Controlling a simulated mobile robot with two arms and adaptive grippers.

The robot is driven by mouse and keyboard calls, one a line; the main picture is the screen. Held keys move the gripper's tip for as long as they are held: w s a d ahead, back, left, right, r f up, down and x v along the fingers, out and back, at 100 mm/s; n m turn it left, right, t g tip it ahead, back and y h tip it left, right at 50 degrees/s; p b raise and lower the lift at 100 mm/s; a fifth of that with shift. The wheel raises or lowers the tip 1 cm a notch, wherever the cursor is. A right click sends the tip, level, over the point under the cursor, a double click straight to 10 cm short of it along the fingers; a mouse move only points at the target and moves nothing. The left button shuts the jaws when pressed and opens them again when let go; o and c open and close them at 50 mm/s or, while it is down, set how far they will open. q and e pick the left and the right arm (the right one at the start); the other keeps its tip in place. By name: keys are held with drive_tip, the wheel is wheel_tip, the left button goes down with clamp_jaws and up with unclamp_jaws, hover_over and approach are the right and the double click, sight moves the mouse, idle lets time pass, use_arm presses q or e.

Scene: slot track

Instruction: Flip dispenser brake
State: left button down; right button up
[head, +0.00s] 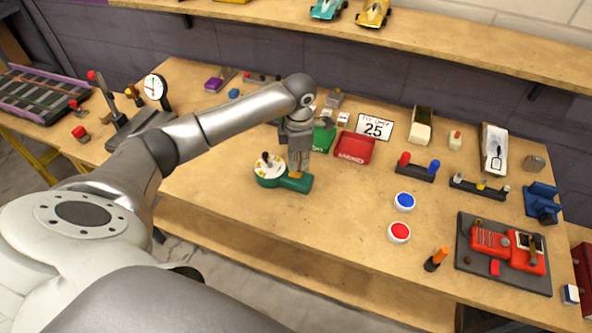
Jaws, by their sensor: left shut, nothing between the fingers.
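A green device, which looks like the dispenser (270,180), lies on the wooden workbench left of centre. It has a round pale top with a dark knob (266,158) and a short green arm reaching right. A small orange-yellow part (297,175), possibly the brake, shows on that arm. My left gripper (298,169) points down just above this part, shut with nothing in it. Whether the fingertips touch the part cannot be told, and they partly cover it. My right gripper is not in view.
Behind the gripper stand a green bin (322,140) and a red bin (355,148). Blue (404,201) and red (399,232) buttons are to the right. A dial stand (153,90) is at the left. The bench front beside the dispenser is clear.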

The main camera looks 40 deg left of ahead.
sight(298, 174)
use_arm(q)
drive_tip(key=shift+f+b, duration=1.3)
drive_tip(key=shift+f, duration=0.2)
idle(1.0)
drive_tip(key=shift+s, duration=0.1)
drive_tip(key=shift+r+p, duration=0.6)
drive_tip(key=shift+r, duration=0.2)
drive_tip(key=shift+r+p, duration=1.55)
drive_tip(key=shift+r, duration=1.2)
drive_tip(key=shift+f, duration=0.1)
